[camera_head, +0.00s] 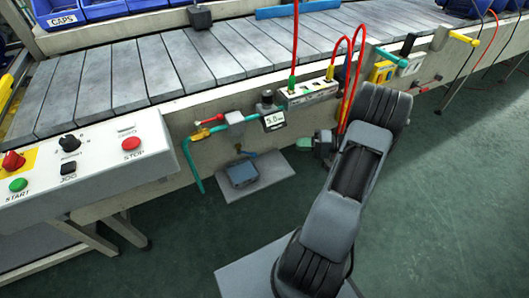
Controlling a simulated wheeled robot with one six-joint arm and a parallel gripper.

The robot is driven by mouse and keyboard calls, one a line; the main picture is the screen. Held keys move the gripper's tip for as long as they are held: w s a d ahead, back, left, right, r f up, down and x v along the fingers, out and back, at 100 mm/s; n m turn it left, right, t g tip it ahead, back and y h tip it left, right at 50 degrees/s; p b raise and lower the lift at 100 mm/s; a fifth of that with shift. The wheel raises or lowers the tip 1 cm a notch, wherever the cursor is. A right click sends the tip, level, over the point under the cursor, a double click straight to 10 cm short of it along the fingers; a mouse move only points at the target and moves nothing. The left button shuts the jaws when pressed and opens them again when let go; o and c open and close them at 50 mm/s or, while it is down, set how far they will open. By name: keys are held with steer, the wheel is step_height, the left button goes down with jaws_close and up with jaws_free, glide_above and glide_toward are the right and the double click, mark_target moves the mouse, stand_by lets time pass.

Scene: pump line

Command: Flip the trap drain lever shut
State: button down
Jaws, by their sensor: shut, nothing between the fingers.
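A small red lever (199,133) sits on a valve on the front side of the conveyor, with a yellow part (212,120) beside it. A teal pipe (191,165) runs from there and bends down toward the floor. Lower down, a dark blue-grey unit (243,174) stands on a floor plate, with a small brass and blue fitting above it. I cannot tell for certain which of these parts is the trap drain lever, nor its exact position. My arm rises at the right of the valve; my gripper does not show.
A control box (95,150) with START and STOP buttons is at the left. A gauge (272,116) and a grey manifold (308,92) with red hoses lie right of the valve. A teal-handled lever (388,55) is farther right.

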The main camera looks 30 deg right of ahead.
mark_target(256, 156)
stand_by(0.4)
steer(key=s+a+b+x, duration=0.1)
steer(key=s+b+x, duration=0.1)
steer(key=x, duration=1.1)
steer(key=shift+s+a+f+b, duration=0.15)
steer(key=shift+s+a+b, duration=0.05)
steer(key=shift+b, duration=0.5)
steer(key=shift+s+a+b, duration=0.6)
steer(key=shift+s+a, duration=0.15)
steer(key=shift+s, duration=0.15)
